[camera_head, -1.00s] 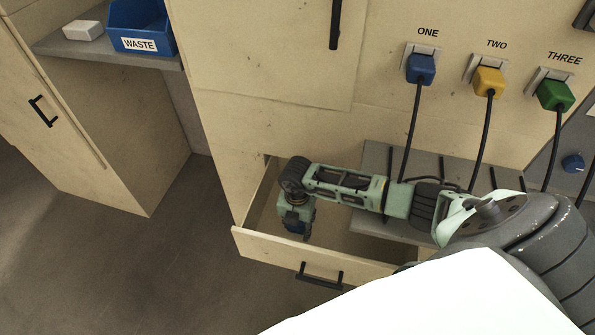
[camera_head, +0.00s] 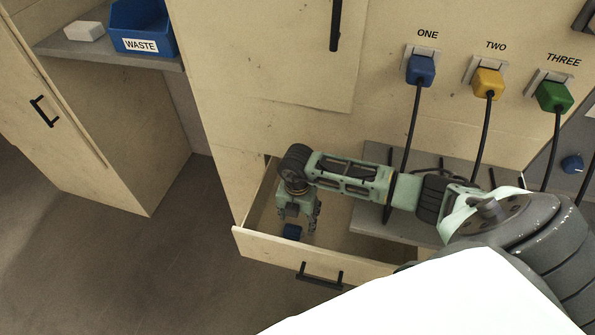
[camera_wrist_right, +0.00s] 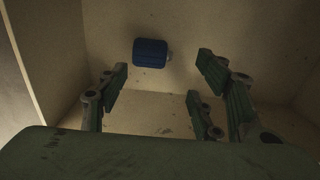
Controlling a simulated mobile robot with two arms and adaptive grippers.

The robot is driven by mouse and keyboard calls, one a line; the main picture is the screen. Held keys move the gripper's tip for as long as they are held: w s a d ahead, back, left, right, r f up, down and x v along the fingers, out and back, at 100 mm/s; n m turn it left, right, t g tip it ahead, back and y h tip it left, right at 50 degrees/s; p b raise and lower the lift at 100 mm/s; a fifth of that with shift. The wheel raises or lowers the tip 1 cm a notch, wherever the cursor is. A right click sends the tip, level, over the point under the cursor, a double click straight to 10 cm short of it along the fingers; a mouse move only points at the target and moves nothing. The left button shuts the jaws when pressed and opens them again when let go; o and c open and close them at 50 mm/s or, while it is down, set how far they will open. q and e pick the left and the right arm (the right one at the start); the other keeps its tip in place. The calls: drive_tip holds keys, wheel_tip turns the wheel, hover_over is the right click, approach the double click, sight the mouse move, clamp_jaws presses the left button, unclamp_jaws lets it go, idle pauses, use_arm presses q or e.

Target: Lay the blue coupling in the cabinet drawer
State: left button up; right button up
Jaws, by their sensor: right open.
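The blue coupling (camera_head: 292,232) lies in the open cabinet drawer (camera_head: 262,241), near its front panel. It also shows in the right wrist view (camera_wrist_right: 151,52), lying on the drawer floor beyond my fingers and apart from them. My right gripper (camera_head: 301,222) is inside the drawer's space, above and just behind the coupling. Its fingers are spread and hold nothing, as the right wrist view (camera_wrist_right: 165,100) shows. My left gripper is in neither view.
The drawer has a black handle (camera_head: 319,276) on its front. A grey shelf (camera_head: 372,226) is beside my right arm. Blue, yellow and green plugs (camera_head: 421,70) with hanging cables are on the wall behind. A blue waste bin (camera_head: 143,30) stands on a shelf at upper left.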

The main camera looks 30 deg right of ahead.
wheel_tip(320, 180, up, 9)
drive_tip(key=b, duration=0.1)
drive_tip(key=shift+f, duration=0.15)
drive_tip(key=shift+s+a, duration=0.1)
drive_tip(key=shift+a, duration=0.05)
idle(0.4)
